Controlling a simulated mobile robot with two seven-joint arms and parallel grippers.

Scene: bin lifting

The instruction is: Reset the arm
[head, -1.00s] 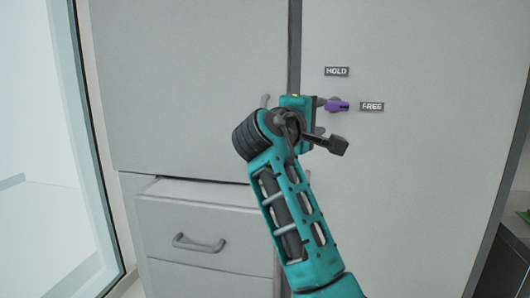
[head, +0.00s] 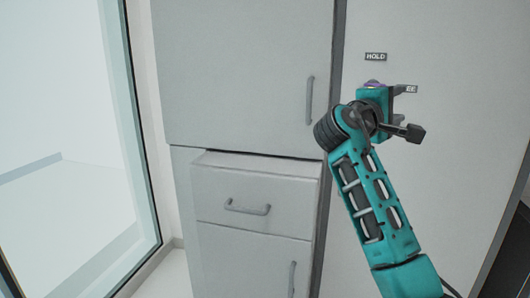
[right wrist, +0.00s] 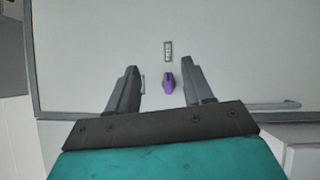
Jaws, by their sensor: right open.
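My teal right arm reaches up to a pale grey panel, and my right gripper (head: 402,104) is open and empty at its end. A small purple lever (head: 374,84) is mostly hidden behind the gripper in the head view, below the HOLD label (head: 376,57). The FREE label (head: 411,89) is partly covered by the gripper. In the right wrist view, the purple lever (right wrist: 168,83) shows between the open fingers, apart from both, with one label (right wrist: 168,50) above it that is too blurred to read. My left gripper is not in view.
A grey cabinet with a tall door (head: 240,80) stands left of the panel. A drawer (head: 254,195) below it sticks out a little, with a handle (head: 247,206). A glass pane (head: 75,130) stands at the far left. The panel right of my arm is clear.

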